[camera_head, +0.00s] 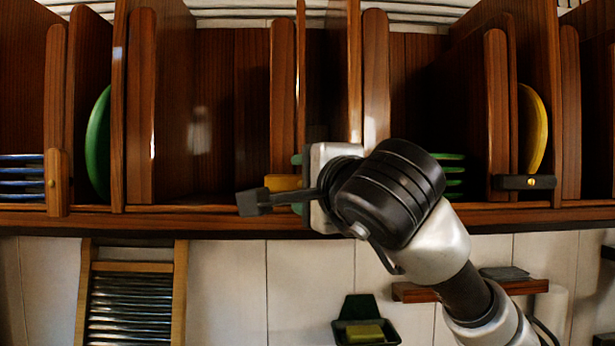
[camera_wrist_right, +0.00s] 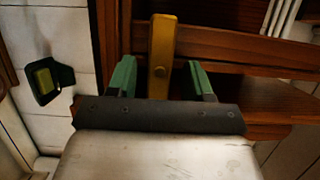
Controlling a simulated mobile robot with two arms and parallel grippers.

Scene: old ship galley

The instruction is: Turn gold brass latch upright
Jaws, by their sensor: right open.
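The gold brass latch (camera_head: 283,183) lies level across the front edge of the shelf in the head view, its right part hidden behind my right gripper. In the right wrist view, which is turned on its side, the latch (camera_wrist_right: 162,45) runs up the picture with a round pivot below its middle; its lower end is hidden by the gripper body. My right gripper (camera_head: 297,184) is open. Its green fingers (camera_wrist_right: 160,78) stand one on each side of the latch, with a gap on both sides. My left gripper is not in view.
A wooden latch (camera_head: 57,182) stands upright at the left and a black latch (camera_head: 523,182) lies level at the right. Green (camera_head: 98,145) and yellow (camera_head: 532,130) plates stand in compartments. A washboard (camera_head: 132,300) and soap dish (camera_head: 366,328) hang below the shelf.

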